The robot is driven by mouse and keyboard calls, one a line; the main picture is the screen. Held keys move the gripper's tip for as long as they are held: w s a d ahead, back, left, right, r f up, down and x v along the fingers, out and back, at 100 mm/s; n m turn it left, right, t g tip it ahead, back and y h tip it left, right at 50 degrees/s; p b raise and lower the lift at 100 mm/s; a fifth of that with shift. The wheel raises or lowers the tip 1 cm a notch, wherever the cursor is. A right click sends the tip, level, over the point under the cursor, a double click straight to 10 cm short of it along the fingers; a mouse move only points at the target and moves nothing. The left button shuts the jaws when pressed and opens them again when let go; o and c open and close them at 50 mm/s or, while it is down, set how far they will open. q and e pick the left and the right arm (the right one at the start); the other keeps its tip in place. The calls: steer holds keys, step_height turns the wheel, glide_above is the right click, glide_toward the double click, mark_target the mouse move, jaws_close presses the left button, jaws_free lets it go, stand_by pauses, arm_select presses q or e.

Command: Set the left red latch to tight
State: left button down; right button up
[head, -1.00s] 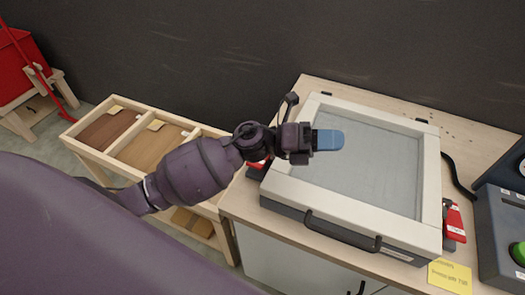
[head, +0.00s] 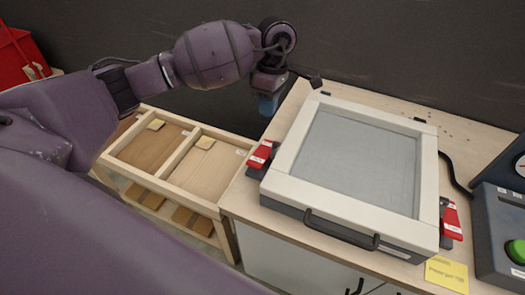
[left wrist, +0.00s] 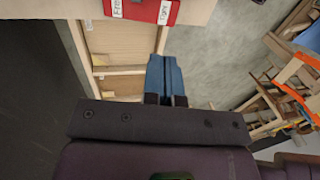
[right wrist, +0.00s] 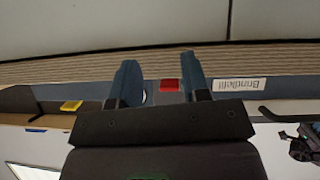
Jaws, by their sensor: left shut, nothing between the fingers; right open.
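The left red latch (head: 262,155) sits at the left side of the white-framed press (head: 285,160) on the wooden bench. Its red lever also shows at the top of the left wrist view (left wrist: 150,8), with small white labels. One label appears to read "Tight", the other is partly cut off. My left gripper (head: 268,106) hangs above and behind the latch, pointing down, apart from it. Its blue fingers (left wrist: 167,78) are shut and empty. My right gripper (right wrist: 158,78) is open, seen only in the right wrist view, with nothing between its fingers.
A second red latch (head: 451,221) is on the press's right side. A wooden rack (head: 172,150) with boards stands left of the bench. A grey control box (head: 490,225) with a green button and a yellow note (head: 446,274) lie at the right.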

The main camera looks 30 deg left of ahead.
mark_target(262, 159)
arm_select(q)
steer(key=shift+f, duration=0.15)
steer(key=p+x, duration=0.1)
steer(key=x, duration=1.1)
steer(key=shift+s, duration=0.1)
steer(key=shift+s+f, duration=0.1)
steer(key=shift+f, duration=0.8)
arm_select(e)
steer(key=shift+r, duration=0.65)
